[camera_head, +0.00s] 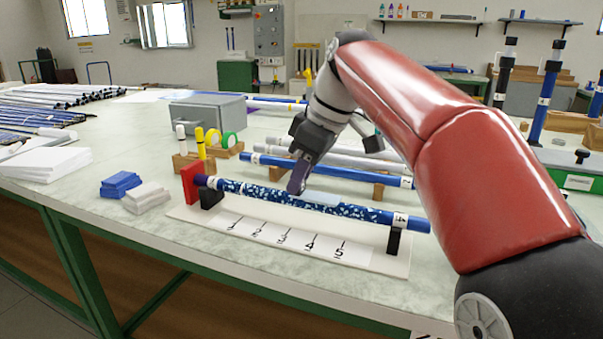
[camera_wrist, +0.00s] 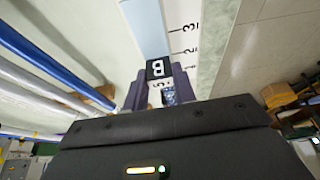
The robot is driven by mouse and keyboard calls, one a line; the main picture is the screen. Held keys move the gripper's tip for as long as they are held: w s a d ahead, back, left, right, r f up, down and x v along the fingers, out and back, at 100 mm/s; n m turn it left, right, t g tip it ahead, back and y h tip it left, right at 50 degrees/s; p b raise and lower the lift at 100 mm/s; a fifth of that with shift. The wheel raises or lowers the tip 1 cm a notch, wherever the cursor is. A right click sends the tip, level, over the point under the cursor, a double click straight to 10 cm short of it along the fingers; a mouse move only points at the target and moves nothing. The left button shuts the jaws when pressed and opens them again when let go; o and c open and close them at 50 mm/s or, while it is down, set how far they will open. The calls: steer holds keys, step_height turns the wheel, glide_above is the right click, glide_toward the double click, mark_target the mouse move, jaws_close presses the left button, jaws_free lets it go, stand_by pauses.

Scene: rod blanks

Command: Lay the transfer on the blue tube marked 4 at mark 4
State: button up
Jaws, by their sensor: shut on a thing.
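The blue tube (camera_head: 418,225) marked 4 lies across two black supports on a white board. Its label 4 is near the right end, and a blue-and-white speckled pattern covers much of its length. My gripper (camera_head: 298,188) is over the tube, left of its middle, with its fingers shut. A pale blue strip (camera_head: 323,197), apparently the transfer, extends right from the fingertips along the tube; I cannot tell whether it touches. The strip (camera_wrist: 145,28) shows in the wrist view too, with a black square (camera_wrist: 157,69) bearing a white figure between the fingers (camera_wrist: 155,88).
The board's scale (camera_head: 284,238) runs 1 to 5 in front of the tube. A red end stop (camera_head: 191,183) stands at its left. Another blue tube (camera_head: 340,171) and pale tubes lie behind. Blue and white pads (camera_head: 121,185) lie left; a grey box (camera_head: 207,113) stands behind.

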steer(key=shift+r+p, duration=1.15)
steer(key=shift+r, duration=2.35)
